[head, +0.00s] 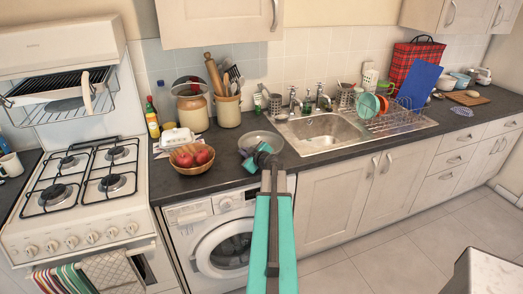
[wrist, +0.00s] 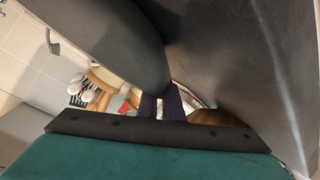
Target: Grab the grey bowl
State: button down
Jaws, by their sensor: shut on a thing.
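The grey bowl (head: 256,137) sits on the dark counter between the fruit bowl and the sink in the head view. My gripper (head: 261,150) is at its near edge and partly covers it. In the wrist view the large smooth grey curve of the bowl (wrist: 125,40) fills the upper middle. My fingertips (wrist: 161,107) are shut on its rim. Whether the bowl's base touches the counter is hidden.
A brown bowl of red fruit (head: 192,158) stands close on the left, with a utensil crock (head: 227,109) behind. The sink (head: 325,132) is on the right. The washing machine (head: 228,240) is below. Bare counter (head: 228,178) lies left of my arm.

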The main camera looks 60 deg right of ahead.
jog(key=shift+r, duration=0.2)
dwell(0.3)
jog(key=shift+r+b, duration=0.8)
jog(key=shift+r, duration=0.45)
jog(key=s+a+r+b, duration=0.1)
jog(key=s+b, duration=0.5)
jog(key=s, duration=1)
jog(key=shift+a+r, duration=0.25)
jog(key=shift+r, duration=0.35)
jog(key=shift+w, duration=0.1)
